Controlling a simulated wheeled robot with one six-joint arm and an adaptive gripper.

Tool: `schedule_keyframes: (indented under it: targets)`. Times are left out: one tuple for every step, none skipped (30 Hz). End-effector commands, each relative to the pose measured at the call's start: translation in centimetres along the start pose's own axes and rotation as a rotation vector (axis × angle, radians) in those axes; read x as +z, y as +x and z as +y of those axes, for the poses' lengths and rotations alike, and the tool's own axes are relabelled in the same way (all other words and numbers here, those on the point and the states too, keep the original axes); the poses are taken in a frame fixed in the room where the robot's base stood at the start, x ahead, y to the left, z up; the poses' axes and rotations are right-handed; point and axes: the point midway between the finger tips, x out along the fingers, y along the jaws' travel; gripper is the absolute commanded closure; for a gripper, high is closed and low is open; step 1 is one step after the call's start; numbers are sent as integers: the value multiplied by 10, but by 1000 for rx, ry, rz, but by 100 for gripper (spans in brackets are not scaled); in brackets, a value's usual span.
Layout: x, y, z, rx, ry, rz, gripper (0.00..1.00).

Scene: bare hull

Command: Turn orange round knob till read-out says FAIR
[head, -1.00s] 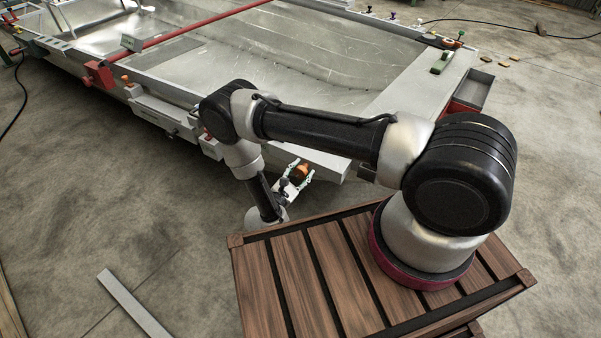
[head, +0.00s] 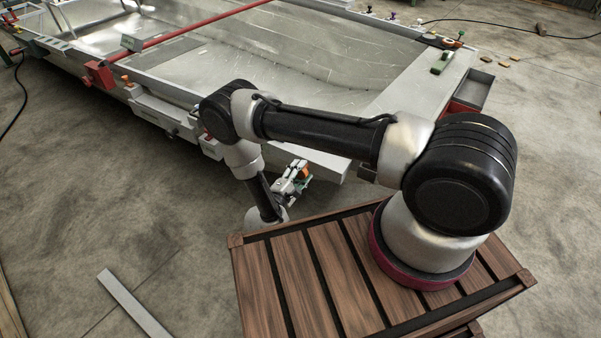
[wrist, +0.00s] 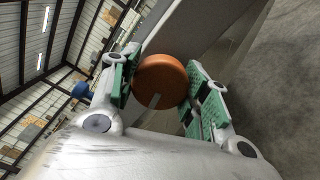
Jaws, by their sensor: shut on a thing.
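The orange round knob (wrist: 162,80) is between the green-padded fingers of my gripper (wrist: 160,88) in the wrist view, with a pale stripe on its lower face. My gripper is shut on it, one finger on each side. In the head view my gripper (head: 297,178) is at the near side of the hull, and only a bit of the orange knob (head: 304,172) shows past the fingers. I cannot make out a read-out with legible words in either view.
In the head view the metal hull (head: 300,50) carries a red lever bar (head: 195,29) and red block (head: 99,74). A grey strip (head: 133,304) lies on the open floor at left.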

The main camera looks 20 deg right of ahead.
Motion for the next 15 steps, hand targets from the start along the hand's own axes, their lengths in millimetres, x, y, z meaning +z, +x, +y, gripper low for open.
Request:
schedule_keyframes:
  targets:
    - [0, -1, -1, -1, 8, 2, 78]
    - [0, -1, -1, -1, 14, 2, 78]
    - [0, -1, -1, -1, 22, 2, 78]
    - [0, -1, -1, -1, 26, 2, 78]
    - [0, -1, -1, -1, 29, 2, 78]
    - [0, -1, -1, -1, 32, 2, 78]
    - [0, -1, -1, -1, 34, 2, 78]
    - [0, -1, -1, -1, 35, 2, 78]
    - [0, -1, -1, -1, 37, 2, 78]
    - [0, -1, -1, -1, 37, 2, 78]
    - [0, -1, -1, -2, 37, 2, 78]
    - [0, -1, -1, -2, 37, 2, 78]
    - [0, -1, -1, -2, 37, 2, 78]
    - [0, -1, -1, -2, 37, 2, 78]
    - [0, -1, -1, -2, 37, 2, 78]
